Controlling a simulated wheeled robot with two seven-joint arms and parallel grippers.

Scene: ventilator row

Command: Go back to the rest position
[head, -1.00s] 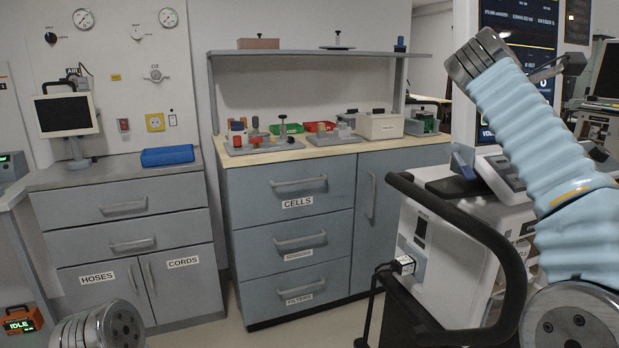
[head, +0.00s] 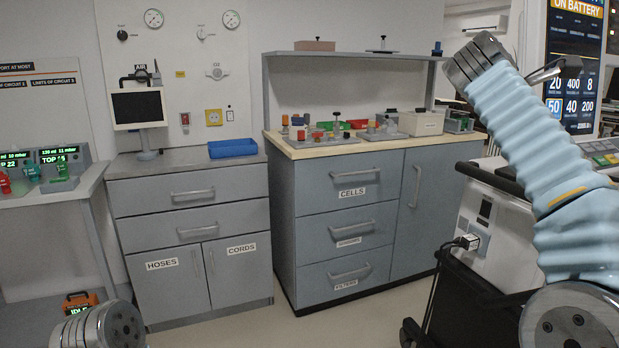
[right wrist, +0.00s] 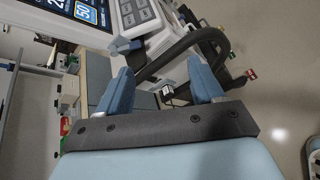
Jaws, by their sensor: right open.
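My right gripper (right wrist: 163,86) shows in the right wrist view with its two blue fingers wide apart and nothing held between them. Beyond the fingers are the black handle (right wrist: 190,42) and white body of a ventilator cart. My right arm (head: 540,150) is raised and bent at the right of the head view; its gripper cannot be made out clearly there. Of my left arm only a rounded grey link (head: 105,327) shows at the bottom left; the left gripper is out of view.
The white ventilator cart (head: 500,222) stands close at the right. Ahead are the CELLS drawer cabinet (head: 345,215) and the HOSES and CORDS cabinet (head: 190,235) with a blue tray (head: 233,149). A grey bench (head: 55,196) is at left. Floor (head: 345,325) before the cabinets is clear.

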